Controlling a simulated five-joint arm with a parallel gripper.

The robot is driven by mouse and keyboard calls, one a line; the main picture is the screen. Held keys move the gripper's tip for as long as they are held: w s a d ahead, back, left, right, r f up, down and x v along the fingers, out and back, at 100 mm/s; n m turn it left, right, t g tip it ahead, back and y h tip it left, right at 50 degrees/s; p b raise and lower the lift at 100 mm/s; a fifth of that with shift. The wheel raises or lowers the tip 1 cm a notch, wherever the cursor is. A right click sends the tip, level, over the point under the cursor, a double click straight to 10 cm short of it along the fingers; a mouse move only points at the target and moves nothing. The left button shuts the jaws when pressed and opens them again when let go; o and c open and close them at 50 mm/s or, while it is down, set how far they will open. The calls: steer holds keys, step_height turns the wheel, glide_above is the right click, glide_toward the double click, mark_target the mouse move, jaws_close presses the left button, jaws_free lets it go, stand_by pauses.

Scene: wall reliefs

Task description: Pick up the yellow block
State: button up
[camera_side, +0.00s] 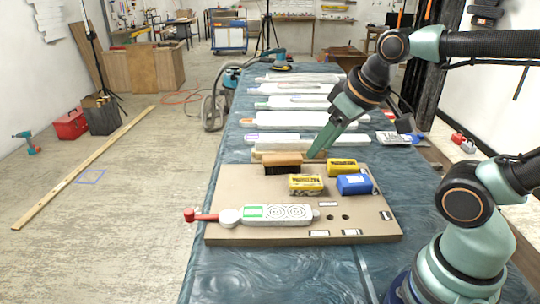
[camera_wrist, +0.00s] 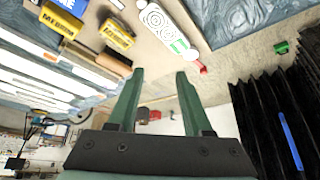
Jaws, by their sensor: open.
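Two yellow blocks with dark lettering lie on the brown board (camera_side: 230,180). One yellow block (camera_side: 306,185) is near the board's middle, and the other yellow block (camera_side: 343,166) is behind it to the right. In the wrist view they show at upper left, one yellow block (camera_wrist: 117,35) nearer the fingers and another yellow block (camera_wrist: 62,20) farther left. My gripper (camera_side: 318,152) is at the board's back edge, behind the blocks and apart from them. In the wrist view my gripper (camera_wrist: 160,74) is open, with nothing between its fingers.
A blue block (camera_side: 355,184) sits beside the yellow ones. A wooden brush (camera_side: 283,160) with dark bristles is left of my gripper. A white patterned relief with a red handle (camera_side: 278,214) lies at the board's front. Several pale long pieces (camera_side: 290,119) lie behind on the blue-covered table.

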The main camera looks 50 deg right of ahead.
stand_by(0.4)
steer(key=o, duration=0.8)
steer(key=n+g, duration=0.6)
steer(key=n, duration=0.3)
glide_above(343, 163)
step_height(343, 163, down, 10)
steer(key=f, duration=0.5)
steer(key=shift+s+d+f, duration=0.1)
steer(key=shift+s+f, duration=0.15)
steer(key=shift+f, duration=0.1)
steer(key=shift+w+f, duration=0.15)
steer(key=shift+f, duration=1.35)
steer(key=shift+w+f, duration=0.1)
steer(key=shift+f, duration=1.4)
